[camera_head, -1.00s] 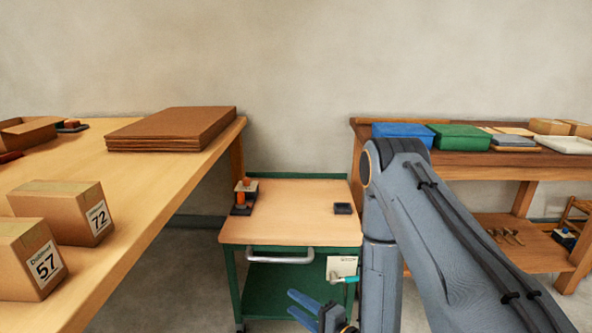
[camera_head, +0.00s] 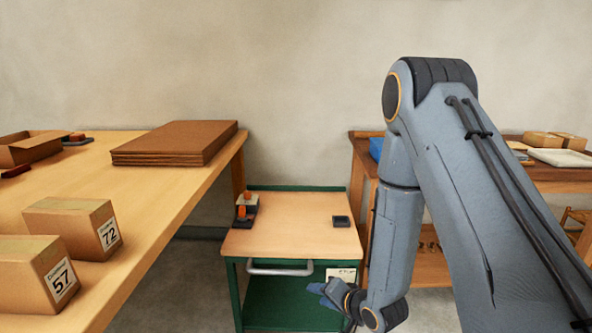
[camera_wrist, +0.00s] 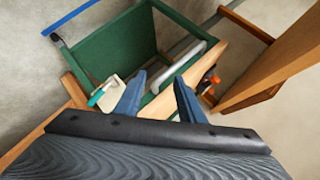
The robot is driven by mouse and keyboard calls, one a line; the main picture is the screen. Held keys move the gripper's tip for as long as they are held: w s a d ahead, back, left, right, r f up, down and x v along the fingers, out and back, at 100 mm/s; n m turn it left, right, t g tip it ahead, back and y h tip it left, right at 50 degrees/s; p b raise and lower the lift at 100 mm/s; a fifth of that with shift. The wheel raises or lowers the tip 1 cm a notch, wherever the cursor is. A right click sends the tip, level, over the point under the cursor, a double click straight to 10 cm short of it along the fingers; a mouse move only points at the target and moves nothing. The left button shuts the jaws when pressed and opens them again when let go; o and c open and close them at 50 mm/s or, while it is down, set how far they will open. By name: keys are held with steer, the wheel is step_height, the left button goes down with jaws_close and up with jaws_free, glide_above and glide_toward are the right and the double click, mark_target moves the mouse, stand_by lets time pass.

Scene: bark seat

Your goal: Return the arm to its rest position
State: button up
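My gripper (camera_head: 326,292) is low in front of the green cart (camera_head: 238,290), near the cart's right front side, with my arm bent above it. The wrist view shows the two blue fingers of my gripper (camera_wrist: 160,82) spread apart with nothing held between them. The cart (camera_wrist: 112,45) appears tilted beyond the fingertips, with its pale handle (camera_wrist: 180,68) close to the right finger. I cannot tell how far the fingers are from the cart.
A long wooden table (camera_head: 165,190) at left bears brown boards (camera_head: 178,142) and cartons (camera_head: 75,225). A dark-framed workbench (camera_head: 545,172) stands at right, partly hidden by my arm. The cart top (camera_head: 290,240) holds an orange-topped item (camera_head: 245,205) and a small dark tray (camera_head: 342,221).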

steer(key=s+d+r+n+g+h+p, duration=0.2)
steer(key=s+d+r+h, duration=0.1)
steer(key=d+r, duration=0.45)
steer(key=s+d+r+n+g+h+p, duration=0.1)
steer(key=s+d+r+n+g+p, duration=0.1)
steer(key=s+r, duration=0.7)
steer(key=s+d+r+n+g+h+p, duration=0.1)
steer(key=s+d+r+n+g+p, duration=0.1)
steer(key=s+r+g, duration=0.3)
steer(key=s+r+p, duration=0.1)
steer(key=s+r, duration=0.3)
steer(key=s, duration=0.5)
steer(key=shift+s+d+h, duration=0.15)
steer(key=shift+d+h, duration=0.2)
steer(key=shift+h, duration=0.05)
